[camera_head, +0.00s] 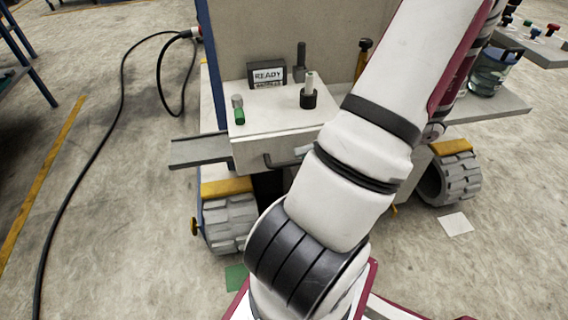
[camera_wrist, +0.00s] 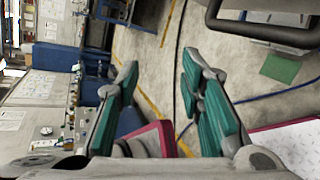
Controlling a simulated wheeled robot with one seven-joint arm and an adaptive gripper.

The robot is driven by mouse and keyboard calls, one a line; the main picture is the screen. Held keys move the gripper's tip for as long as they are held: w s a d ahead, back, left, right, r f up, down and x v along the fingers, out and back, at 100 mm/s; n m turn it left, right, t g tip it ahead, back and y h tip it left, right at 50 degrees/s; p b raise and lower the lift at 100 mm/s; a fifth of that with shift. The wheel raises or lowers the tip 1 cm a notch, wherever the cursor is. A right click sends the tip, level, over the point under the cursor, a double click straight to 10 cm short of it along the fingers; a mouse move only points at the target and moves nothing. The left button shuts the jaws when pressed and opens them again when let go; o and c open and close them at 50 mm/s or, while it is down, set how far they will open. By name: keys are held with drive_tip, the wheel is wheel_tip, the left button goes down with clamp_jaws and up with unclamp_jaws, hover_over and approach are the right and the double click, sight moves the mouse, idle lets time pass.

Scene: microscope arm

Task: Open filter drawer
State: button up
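The filter drawer appears to be the pale box front (camera_head: 250,152) with a dark bar handle (camera_head: 281,162), below the white top in the head view. The drawer looks shut, though my arm covers its right part. In the wrist view a dark curved bar (camera_wrist: 268,32), which looks like the handle, crosses the upper right corner. My gripper (camera_wrist: 160,72) shows two green-padded fingers spread apart with nothing between them. The bar lies outside the finger gap, beyond the right finger, and apart from it. In the head view my gripper is hidden behind my arm.
A grey ledge (camera_head: 201,150) juts out left. Glass jars (camera_head: 489,75) stand right. A black cable (camera_head: 92,140) lies on open floor.

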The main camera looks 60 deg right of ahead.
sight(296, 163)
drive_tip(key=s+d+f+m+t+h+b, duration=0.35)
drive_tip(key=s+f+m+h, duration=0.45)
drive_tip(key=m, duration=0.4)
drive_tip(key=shift+t+y, duration=0.4)
drive_tip(key=shift+t, duration=0.05)
drive_tip(key=w+b, duration=0.1)
drive_tip(key=w, duration=0.3)
drive_tip(key=w+d+f+b, duration=0.1)
drive_tip(key=w, duration=0.4)
drive_tip(key=w+f+b, duration=0.1)
drive_tip(key=w, duration=0.3)
drive_tip(key=shift+w+d+f, duration=0.15)
drive_tip(key=shift+w+f, duration=0.1)
clamp_jaws()
